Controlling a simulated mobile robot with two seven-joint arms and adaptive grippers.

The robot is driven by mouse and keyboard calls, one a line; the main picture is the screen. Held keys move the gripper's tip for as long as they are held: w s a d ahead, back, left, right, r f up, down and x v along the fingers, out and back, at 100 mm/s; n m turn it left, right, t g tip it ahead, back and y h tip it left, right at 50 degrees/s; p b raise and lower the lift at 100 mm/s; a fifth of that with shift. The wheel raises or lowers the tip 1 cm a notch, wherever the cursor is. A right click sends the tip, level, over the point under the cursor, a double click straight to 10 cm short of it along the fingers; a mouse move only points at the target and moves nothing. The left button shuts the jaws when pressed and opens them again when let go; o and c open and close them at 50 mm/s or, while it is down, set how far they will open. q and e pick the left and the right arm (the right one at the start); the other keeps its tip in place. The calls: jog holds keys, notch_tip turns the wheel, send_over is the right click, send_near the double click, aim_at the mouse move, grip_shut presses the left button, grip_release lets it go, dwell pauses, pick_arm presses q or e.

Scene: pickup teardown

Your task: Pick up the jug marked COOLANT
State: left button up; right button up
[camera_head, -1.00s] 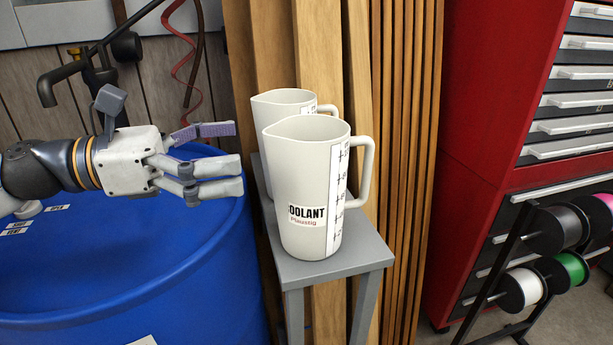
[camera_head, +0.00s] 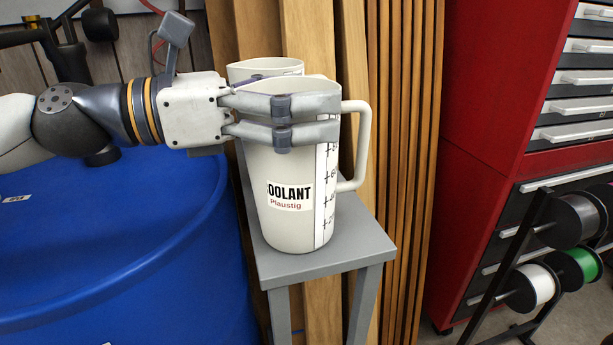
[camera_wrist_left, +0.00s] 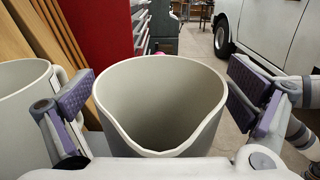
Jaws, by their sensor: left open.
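The jug marked COOLANT (camera_head: 288,222) is off-white, with a scale strip and a handle on its right. It stands upright on a grey stand. My left gripper (camera_head: 312,118) is around the upper part of this jug, with near fingers across its front in the head view. In the left wrist view, the open rim of the jug (camera_wrist_left: 160,75) lies between the spread finger pads of the gripper (camera_wrist_left: 165,100), with gaps visible. A second similar jug (camera_head: 262,68) stands behind, mostly hidden; it also shows at the left of the left wrist view (camera_wrist_left: 22,110). My right gripper is out of view.
The grey stand (camera_head: 345,240) is narrow. A large blue drum (camera_head: 110,240) is at left. Wooden boards (camera_head: 395,130) stand behind, and a red cabinet (camera_head: 480,200) with spools (camera_head: 535,288) is at right.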

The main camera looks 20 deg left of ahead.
pick_arm(q)
jog(key=c, duration=1.8)
